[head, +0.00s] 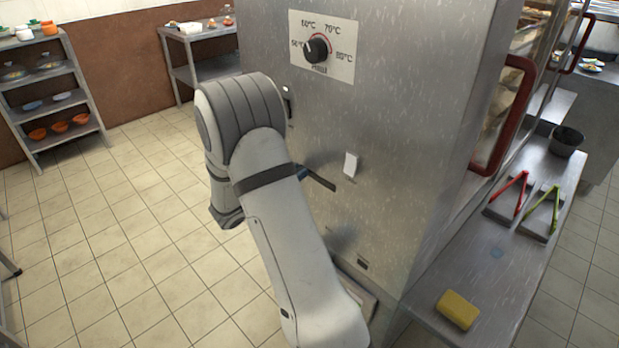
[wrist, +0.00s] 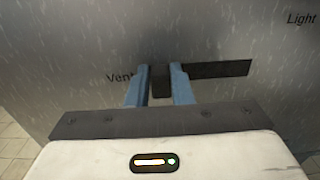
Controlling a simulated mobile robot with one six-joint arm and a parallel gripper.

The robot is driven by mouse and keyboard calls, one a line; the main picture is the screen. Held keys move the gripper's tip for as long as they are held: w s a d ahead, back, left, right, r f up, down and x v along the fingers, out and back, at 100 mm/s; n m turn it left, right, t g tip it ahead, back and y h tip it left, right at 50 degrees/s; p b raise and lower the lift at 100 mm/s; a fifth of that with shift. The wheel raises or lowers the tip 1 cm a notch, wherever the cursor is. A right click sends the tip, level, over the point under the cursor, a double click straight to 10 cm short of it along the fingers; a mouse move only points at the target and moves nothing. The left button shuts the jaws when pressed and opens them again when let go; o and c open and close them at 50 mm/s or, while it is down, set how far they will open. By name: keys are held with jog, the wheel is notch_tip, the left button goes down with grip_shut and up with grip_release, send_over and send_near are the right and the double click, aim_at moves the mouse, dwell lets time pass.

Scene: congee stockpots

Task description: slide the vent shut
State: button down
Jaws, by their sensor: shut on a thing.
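The vent's dark slider tab (wrist: 160,82) stands on the steel cabinet face, beside the printed word "Vent". My gripper (wrist: 159,72) has its two blue fingers on either side of the tab and is shut on it. A dark slot (wrist: 222,69) runs to the right from the tab. In the head view the slot's dark strip (head: 319,180) shows just right of my arm. There my arm hides the tab and most of the gripper.
The steel cabinet (head: 400,110) carries a temperature dial (head: 316,49) above and a white switch (head: 351,165) right of the slot. A shelf at right holds a yellow sponge (head: 458,309), red tongs (head: 517,194) and green tongs (head: 541,209). Tiled floor at left is clear.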

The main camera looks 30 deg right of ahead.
jog(key=shift+w+r, duration=0.15)
jog(key=c, duration=1.4)
grip_release()
jog(key=shift+w, duration=0.1)
jog(key=shift+o, duration=0.6)
jog(key=shift+a, duration=0.15)
jog(key=v, duration=0.7)
jog(key=shift+s+a, duration=0.2)
jog(key=shift+a, duration=0.1)
